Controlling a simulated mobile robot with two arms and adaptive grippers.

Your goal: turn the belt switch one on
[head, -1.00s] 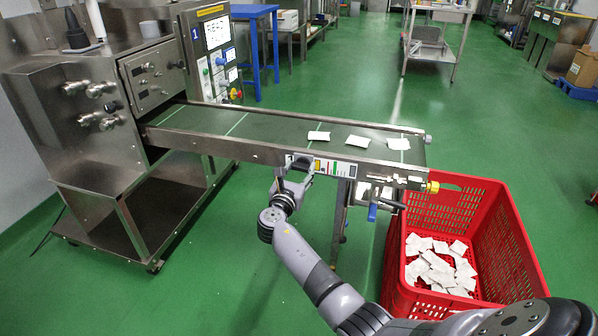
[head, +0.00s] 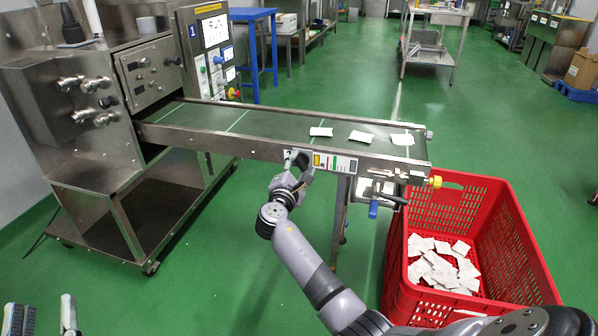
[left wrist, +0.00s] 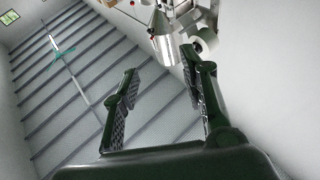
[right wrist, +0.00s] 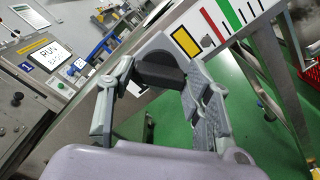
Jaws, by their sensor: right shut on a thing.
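The belt switch is a black knob (right wrist: 158,74) on a grey round base, on the side of the conveyor (head: 262,146). In the right wrist view it sits between the fingertips of my right gripper (right wrist: 155,80), which is shut on it. In the head view my right gripper (head: 297,165) is at the conveyor's side panel and largely hides the switch. Whether the knob is turned cannot be told. My left gripper (left wrist: 160,90) is open and empty in the left wrist view. Its fingertips show at the lower left of the head view (head: 42,318).
Several white teabags (head: 359,136) lie on the belt, some apart from each other. A red crate (head: 461,190) with teabags stands below the belt's right end. The machine (head: 70,85) stands left.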

